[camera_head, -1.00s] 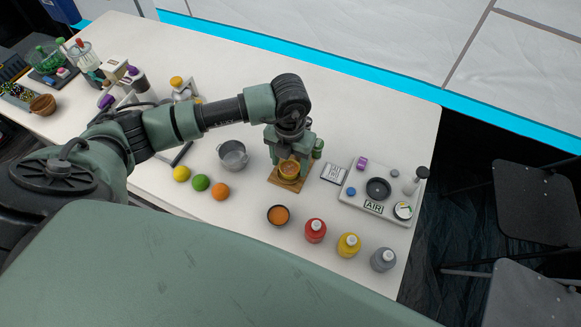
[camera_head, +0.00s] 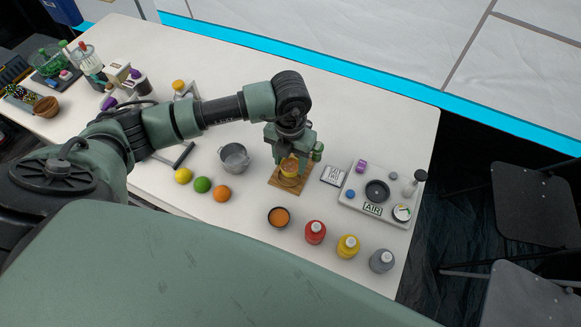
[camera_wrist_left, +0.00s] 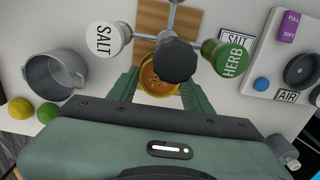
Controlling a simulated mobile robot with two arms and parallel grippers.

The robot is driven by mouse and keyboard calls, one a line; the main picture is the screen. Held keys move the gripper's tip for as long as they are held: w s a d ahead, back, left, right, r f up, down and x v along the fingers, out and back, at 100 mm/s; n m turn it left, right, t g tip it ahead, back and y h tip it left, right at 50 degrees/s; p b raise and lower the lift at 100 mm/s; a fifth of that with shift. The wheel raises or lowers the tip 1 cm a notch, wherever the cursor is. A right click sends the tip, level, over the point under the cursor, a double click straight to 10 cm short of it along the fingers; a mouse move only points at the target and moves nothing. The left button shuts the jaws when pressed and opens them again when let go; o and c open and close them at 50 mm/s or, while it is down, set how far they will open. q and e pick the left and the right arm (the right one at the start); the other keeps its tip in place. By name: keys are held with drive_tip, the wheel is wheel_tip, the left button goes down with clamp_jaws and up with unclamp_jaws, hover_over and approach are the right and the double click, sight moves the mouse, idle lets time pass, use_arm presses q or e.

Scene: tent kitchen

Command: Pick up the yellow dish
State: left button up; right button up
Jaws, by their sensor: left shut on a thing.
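The yellow dish (camera_head: 290,168) is a small round bowl with an orange-brown inside, over a wooden board (camera_head: 280,184) near the middle of the table. My left gripper (camera_head: 291,165) points down at it and is shut on it. In the left wrist view the dish (camera_wrist_left: 158,84) sits between the two green fingers of the gripper (camera_wrist_left: 160,92), partly hidden by a dark round knob. I cannot tell whether the dish still touches the board. My right gripper is not in view.
A grey pot (camera_head: 234,157) and several fruits stand left of the board. A dark bowl (camera_head: 278,217) and red, yellow and grey bottles stand in front. A grey tray (camera_head: 352,205) lies right. SALT (camera_wrist_left: 105,39) and HERB (camera_wrist_left: 230,58) shakers flank the gripper.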

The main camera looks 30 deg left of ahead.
use_arm(q)
wheel_tip(320, 180, up, 6)
drive_tip(key=p, duration=0.4)
drive_tip(key=shift+r, duration=0.25)
